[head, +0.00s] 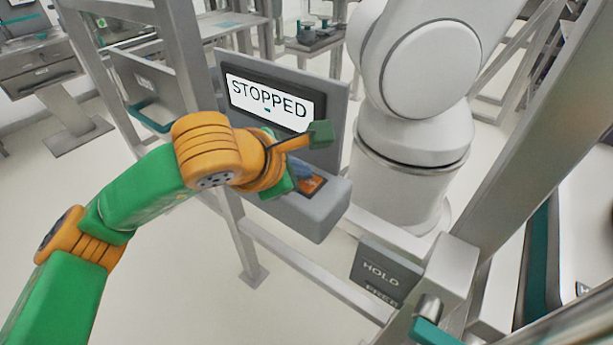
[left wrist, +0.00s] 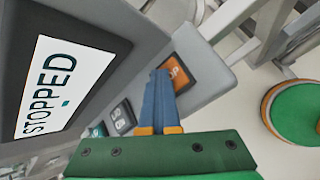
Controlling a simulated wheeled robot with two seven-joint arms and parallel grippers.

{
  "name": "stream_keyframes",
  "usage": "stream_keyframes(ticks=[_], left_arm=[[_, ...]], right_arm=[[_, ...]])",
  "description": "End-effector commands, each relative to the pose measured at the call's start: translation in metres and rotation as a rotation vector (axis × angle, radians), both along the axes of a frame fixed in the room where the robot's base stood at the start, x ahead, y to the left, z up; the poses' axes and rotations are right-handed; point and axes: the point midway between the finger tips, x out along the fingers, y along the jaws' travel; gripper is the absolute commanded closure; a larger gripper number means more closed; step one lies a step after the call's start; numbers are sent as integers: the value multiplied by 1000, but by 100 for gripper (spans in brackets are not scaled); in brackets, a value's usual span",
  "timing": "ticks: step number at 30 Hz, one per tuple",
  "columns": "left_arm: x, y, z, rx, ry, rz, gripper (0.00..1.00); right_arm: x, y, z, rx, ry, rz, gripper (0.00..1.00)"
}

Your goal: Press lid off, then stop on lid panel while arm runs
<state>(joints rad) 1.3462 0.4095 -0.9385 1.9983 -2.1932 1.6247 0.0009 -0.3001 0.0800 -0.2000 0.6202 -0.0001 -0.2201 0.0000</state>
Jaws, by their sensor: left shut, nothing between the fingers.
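A grey panel (head: 330,208) carries a screen (head: 270,100) reading STOPPED; the screen also shows in the left wrist view (left wrist: 62,85). An orange button (head: 316,184), with letters ending in OP, sits on the panel's sloped face and also shows in the left wrist view (left wrist: 182,70). Grey button (left wrist: 122,117) and teal button (left wrist: 98,130) lie beside it, their labels too small to read surely. My left gripper (head: 304,172) is shut and empty, its blue fingertips (left wrist: 158,76) at the orange button's edge. I cannot tell whether they touch it. My right gripper is out of view.
A large white robot arm (head: 415,110) stands behind the panel to the right. A HOLD/FREE plate (head: 382,272) and metal posts (head: 520,150) are at right. A metal rail (head: 310,270) runs below the panel. Open floor lies lower left of the rail.

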Motion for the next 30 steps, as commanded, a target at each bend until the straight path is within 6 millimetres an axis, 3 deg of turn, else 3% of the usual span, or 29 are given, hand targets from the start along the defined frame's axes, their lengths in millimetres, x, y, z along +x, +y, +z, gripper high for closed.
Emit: stream_keyframes(ticks=[15, 25, 30], left_arm=[[0, 0, 18, 1, 0, 0, 100], [1, 0, 20, 0, 0, 0, 100], [0, 0, 34, 1, 0, -1, 100]], right_arm=[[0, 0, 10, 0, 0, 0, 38], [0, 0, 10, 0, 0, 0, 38], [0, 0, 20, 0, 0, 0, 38]])
